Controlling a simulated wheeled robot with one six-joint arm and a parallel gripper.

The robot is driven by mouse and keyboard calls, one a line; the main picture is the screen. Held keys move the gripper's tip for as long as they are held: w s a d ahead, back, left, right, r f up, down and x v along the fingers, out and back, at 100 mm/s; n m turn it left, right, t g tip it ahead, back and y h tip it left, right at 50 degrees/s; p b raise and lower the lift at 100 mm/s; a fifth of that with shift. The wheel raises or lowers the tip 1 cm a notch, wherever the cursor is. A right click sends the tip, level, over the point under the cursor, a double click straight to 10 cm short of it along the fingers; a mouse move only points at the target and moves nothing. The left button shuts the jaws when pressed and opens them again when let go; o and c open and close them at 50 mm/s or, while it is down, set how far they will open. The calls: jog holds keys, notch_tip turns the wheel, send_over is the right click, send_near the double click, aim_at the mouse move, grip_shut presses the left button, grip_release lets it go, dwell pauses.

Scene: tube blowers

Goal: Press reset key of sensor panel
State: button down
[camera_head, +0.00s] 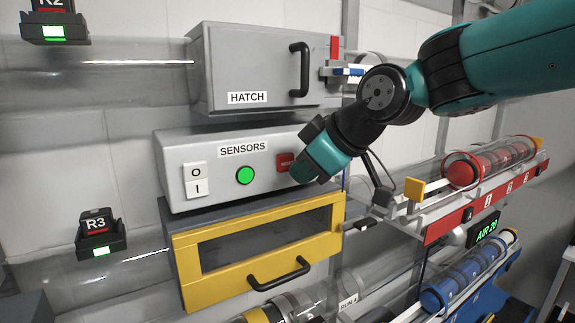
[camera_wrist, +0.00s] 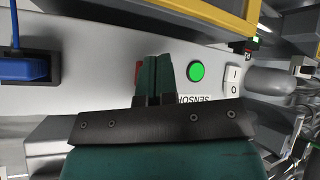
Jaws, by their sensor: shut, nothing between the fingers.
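The grey sensor panel (camera_head: 222,185), labelled SENSORS, is on the wall in the middle of the head view. Its red reset key (camera_head: 285,162) is at the right of its face, partly covered by my gripper (camera_head: 303,172). In the wrist view the panel (camera_wrist: 100,40) appears upside down. My gripper (camera_wrist: 156,60) is shut and empty there, its fingers pointing at the panel face. The red key (camera_wrist: 138,72) shows as a sliver just left of the fingers, mostly hidden. I cannot tell whether the fingertips touch the panel.
A green round button (camera_head: 245,175) and a white O/I switch (camera_head: 196,180) are left of the key. The HATCH box (camera_head: 245,65) with a black handle is above. A yellow-framed drawer (camera_head: 185,265) is below. Tube racks (camera_head: 485,205) stand at the right.

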jog(key=s+d+b, duration=0.1)
jog(key=s, duration=0.1)
jog(key=s+d+b, duration=0.1)
jog(key=s, duration=0.1)
jog(key=shift+d, duration=0.4)
dwell(0.4)
jog(key=s+d+f+m+g+h+b, duration=0.1)
jog(key=s+d+f+m+g, duration=0.1)
jog(key=s+d+f, duration=0.2)
jog(key=s+d+f+m+g+h, duration=0.1)
jog(key=s+d+f+m+g, duration=0.1)
jog(key=s+f, duration=0.4)
jog(key=s+d+f+m+g+h+b, duration=0.1)
jog(key=s+d+f+m, duration=0.2)
jog(key=s, duration=0.7)
notch_tip(320, 180, down, 3)
jog(key=d, duration=0.2)
jog(key=shift+s+d+g+b, duration=0.3)
jog(key=shift+s+g, duration=0.05)
jog(key=shift+g, duration=0.05)
